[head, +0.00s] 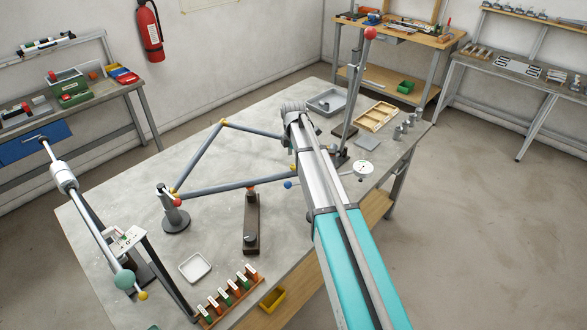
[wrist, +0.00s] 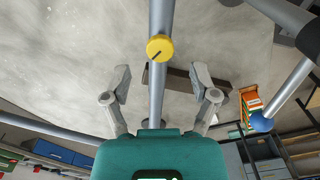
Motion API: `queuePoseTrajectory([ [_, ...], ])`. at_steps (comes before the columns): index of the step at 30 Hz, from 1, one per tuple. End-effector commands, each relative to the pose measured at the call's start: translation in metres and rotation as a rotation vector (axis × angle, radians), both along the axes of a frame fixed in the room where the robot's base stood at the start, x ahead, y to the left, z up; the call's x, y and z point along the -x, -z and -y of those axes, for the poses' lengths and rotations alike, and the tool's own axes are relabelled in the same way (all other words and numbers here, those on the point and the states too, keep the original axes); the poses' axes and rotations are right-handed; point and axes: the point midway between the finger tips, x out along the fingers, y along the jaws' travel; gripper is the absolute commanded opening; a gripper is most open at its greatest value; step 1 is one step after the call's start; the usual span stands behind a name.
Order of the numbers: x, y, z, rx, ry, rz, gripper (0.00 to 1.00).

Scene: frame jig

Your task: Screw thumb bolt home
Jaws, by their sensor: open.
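A yellow round thumb bolt (wrist: 160,48) with a dark line on its face sits on a grey tube in the wrist view. My gripper (wrist: 161,78) is open, with one finger on each side of that tube. The bolt lies just beyond the fingertips, roughly centred between them, and nothing is held. In the head view, my arm hides the gripper. The grey tube frame (head: 235,184) stands over the table with yellow knobs at its corners. How far the bolt is screwed in cannot be told.
The table (head: 130,215) carries a dark block with a post (head: 251,225), a white tray (head: 195,267) and a rack of several coloured-handled tools (head: 230,297). A blue ball (wrist: 262,122) is right of my gripper. A dial gauge (head: 363,169) stands right of my arm.

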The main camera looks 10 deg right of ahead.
Motion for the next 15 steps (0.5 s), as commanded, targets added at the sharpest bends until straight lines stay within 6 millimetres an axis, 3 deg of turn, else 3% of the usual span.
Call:
queuePoseTrajectory([
  [6,0.0,0.02,0.0,0.0,0.0,0.0,0.76],
  [15,0.0,0.032,0.0,0.0,0.0,0.0,0.76],
])
